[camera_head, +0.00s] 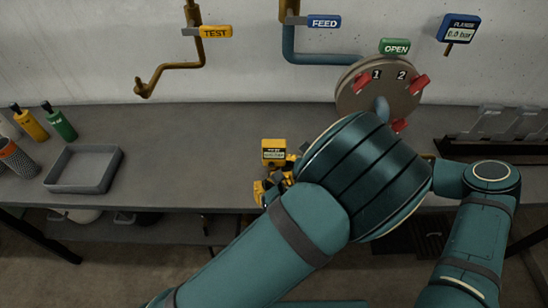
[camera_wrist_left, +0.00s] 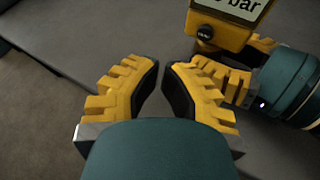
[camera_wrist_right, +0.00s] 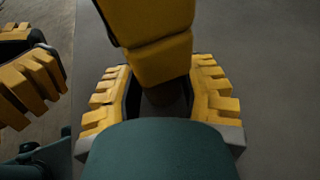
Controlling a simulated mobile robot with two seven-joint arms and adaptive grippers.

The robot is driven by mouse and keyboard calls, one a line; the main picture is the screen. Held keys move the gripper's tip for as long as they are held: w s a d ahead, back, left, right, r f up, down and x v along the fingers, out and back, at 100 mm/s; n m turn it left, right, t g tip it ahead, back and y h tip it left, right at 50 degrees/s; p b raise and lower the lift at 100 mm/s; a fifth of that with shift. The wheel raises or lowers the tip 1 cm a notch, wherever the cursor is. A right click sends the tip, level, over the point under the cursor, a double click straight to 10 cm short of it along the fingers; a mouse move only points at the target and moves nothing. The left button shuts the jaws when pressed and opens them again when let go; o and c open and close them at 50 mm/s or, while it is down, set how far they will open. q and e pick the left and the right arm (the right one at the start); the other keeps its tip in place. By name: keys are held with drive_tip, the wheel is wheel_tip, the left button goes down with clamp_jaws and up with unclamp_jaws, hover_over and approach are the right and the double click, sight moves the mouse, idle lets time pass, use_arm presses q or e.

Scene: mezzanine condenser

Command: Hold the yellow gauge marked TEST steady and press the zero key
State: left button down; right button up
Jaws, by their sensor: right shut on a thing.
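The yellow gauge (camera_head: 274,143) is upright over the front of the bench, its small marking unreadable in the head view. In the left wrist view the gauge (camera_wrist_left: 222,27) shows a display ending in "bar" and a round black key (camera_wrist_left: 205,33) below it. My right gripper (camera_wrist_right: 163,92) is shut on the gauge's stem, below the yellow body (camera_wrist_right: 155,40); it also shows in the left wrist view (camera_wrist_left: 235,75). My left arm hides much of the right gripper in the head view.
A yellow TEST tag (camera_head: 215,31) and blue FEED tag (camera_head: 324,22) hang on wall pipes. A round plate (camera_head: 352,92), green OPEN tag (camera_head: 395,47) and blue gauge (camera_head: 459,28) are right. A grey tray (camera_head: 84,186) and bottles (camera_head: 59,123) stand left. The bench between is clear.

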sight(271, 165)
use_arm(q)
drive_tip(key=shift+w, duration=1.4)
drive_tip(key=c, duration=1.7)
unclamp_jaws()
clamp_jaws()
drive_tip(key=shift+w, duration=0.15)
drive_tip(key=shift+w, duration=0.3)
